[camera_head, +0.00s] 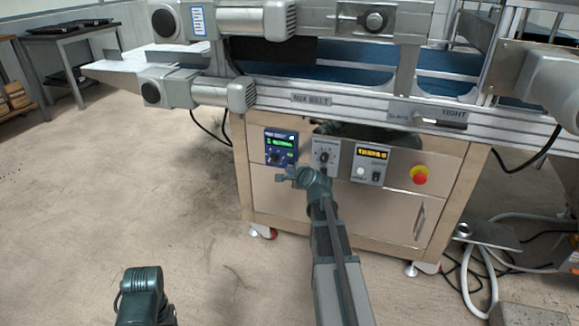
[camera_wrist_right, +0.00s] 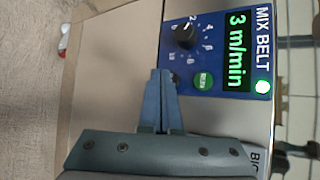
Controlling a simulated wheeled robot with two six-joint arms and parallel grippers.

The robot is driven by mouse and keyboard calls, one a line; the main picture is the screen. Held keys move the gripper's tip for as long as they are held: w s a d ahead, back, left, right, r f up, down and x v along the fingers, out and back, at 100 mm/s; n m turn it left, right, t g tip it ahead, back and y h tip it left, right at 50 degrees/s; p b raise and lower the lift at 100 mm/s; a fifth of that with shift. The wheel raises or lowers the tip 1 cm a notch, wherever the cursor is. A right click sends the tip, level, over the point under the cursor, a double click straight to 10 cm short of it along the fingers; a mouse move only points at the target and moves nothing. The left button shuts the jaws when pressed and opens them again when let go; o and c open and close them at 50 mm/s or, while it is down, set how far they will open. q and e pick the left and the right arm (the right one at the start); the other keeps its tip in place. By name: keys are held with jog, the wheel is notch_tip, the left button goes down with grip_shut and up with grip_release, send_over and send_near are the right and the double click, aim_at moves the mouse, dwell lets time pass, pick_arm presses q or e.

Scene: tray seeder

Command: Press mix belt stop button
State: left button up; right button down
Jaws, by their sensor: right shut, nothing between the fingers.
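The blue mix belt panel (camera_head: 281,137) is at the left of the cabinet front in the head view. In the right wrist view it appears turned sideways (camera_wrist_right: 222,108), with a lit "3 m/min" display (camera_wrist_right: 238,50), a black knob (camera_wrist_right: 186,34), a green button (camera_wrist_right: 203,81) and a lit green lamp (camera_wrist_right: 263,87). A small dark part of another control shows beside the fingertips; I cannot clearly make out a stop button. My right gripper (camera_head: 283,173) is shut and empty at the panel's lower edge. Its fingertips (camera_wrist_right: 160,74) overlap the panel edge; contact cannot be told.
To the right are a grey dial panel (camera_head: 323,145), a panel with an orange display (camera_head: 371,154) and a red emergency button on yellow (camera_head: 419,175). The conveyor rail (camera_head: 290,98) runs above. Open floor (camera_head: 150,190) lies left of the cabinet.

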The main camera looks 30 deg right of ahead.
jog(key=shift+w+d, duration=0.3)
jog(key=shift+d, duration=0.05)
dwell(0.7)
jog(key=shift+s, duration=0.1)
jog(key=shift+s+a, duration=0.25)
jog(key=shift+a, duration=0.1)
dwell(0.3)
jog(key=s+a, duration=0.3)
jog(key=a, duration=0.1)
jog(key=shift+s+a, duration=0.3)
jog(key=shift+s, duration=0.1)
dwell(0.8)
